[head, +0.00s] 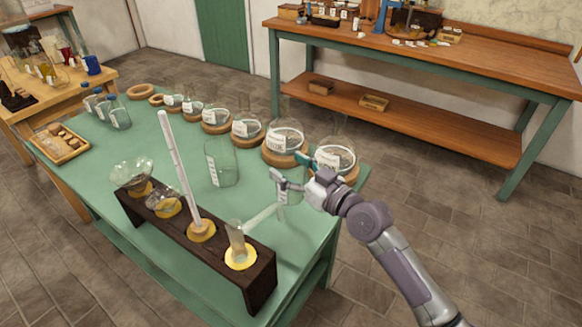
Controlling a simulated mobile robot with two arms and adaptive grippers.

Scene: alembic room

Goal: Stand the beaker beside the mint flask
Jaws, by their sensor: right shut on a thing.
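My right gripper (281,181) comes in from the right, low over the front right part of the green table (170,143). It is shut on a clear glass vessel (290,196), which looks like the beaker; the fingers and wrist hide part of it. Another clear, straight-sided glass vessel (222,165) with a white label stands to its left. Round flasks sit on cork rings behind, the nearest (334,158) and its neighbour (285,138) close to the gripper. A small teal patch shows between those two. I cannot tell which flask is the mint one. My left gripper is not in view.
A dark wooden rack (262,284) at the front holds glassware in yellow-ringed holes, with a tall pale tube (178,165) rising from it. A pale glass piece (262,216) slants between rack and gripper. A small tray (60,143) lies at left. The table's middle-left is clear.

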